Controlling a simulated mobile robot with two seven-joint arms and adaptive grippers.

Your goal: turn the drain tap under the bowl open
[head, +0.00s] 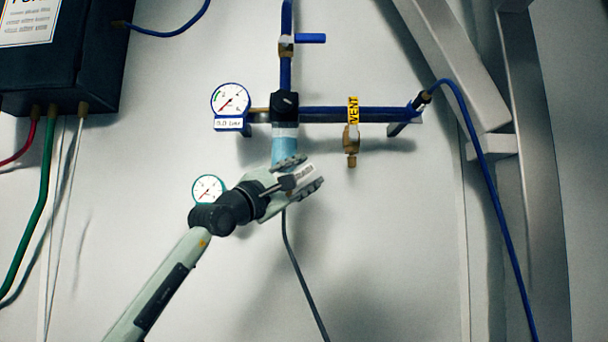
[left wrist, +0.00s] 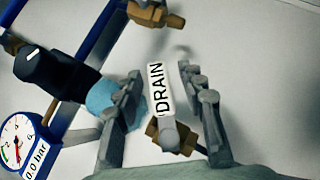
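The light blue bowl (head: 285,145) hangs under a black filter body (head: 285,107) on the wall piping. It also shows in the left wrist view (left wrist: 103,97), partly behind a finger. The drain tap (left wrist: 168,136) has a brass body and a white lever tag (left wrist: 157,90) reading DRAIN. In the head view my gripper covers most of the tap. My left gripper (head: 303,175) is just below the bowl. Its fingers (left wrist: 158,70) are apart, one on each side of the tag, with gaps visible. I cannot tell whether either touches the tap. My right gripper is not in view.
A gauge (head: 230,100) sits left of the filter body, and another gauge (head: 208,190) is lower, near my left wrist. A yellow-tagged VENT valve (head: 352,140) is to the right. A blue-handled valve (head: 308,38) is above. A thin hose (head: 300,265) runs down below my gripper.

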